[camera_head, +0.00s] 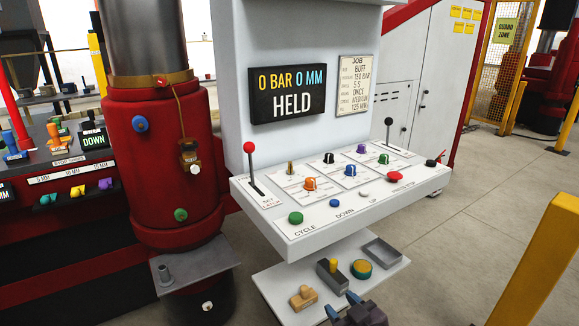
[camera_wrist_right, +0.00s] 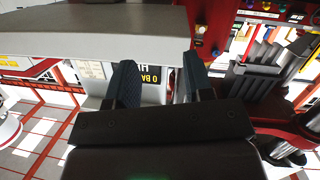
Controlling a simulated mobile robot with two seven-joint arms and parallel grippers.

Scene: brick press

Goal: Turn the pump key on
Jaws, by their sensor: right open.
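A small brass-coloured upright piece (camera_head: 290,167), which looks like the key, stands near the back left of the white control panel (camera_head: 262,218). Its labels are too small to read. My right gripper (camera_head: 342,304) is at the bottom of the head view, low in front of the panel and apart from the key. In the right wrist view its two dark fingers (camera_wrist_right: 158,78) are spread with nothing between them. The display (camera_head: 288,93) reads "0 BAR 0 MM HELD". My left gripper is not in view.
A red-knobbed lever (camera_head: 250,150) and a black-knobbed lever (camera_head: 388,124) flank the panel. Several coloured knobs and buttons sit between them. A lower shelf (camera_head: 275,286) holds small parts. A red cylinder (camera_head: 160,185) stands left; a yellow post (camera_head: 535,262) stands right.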

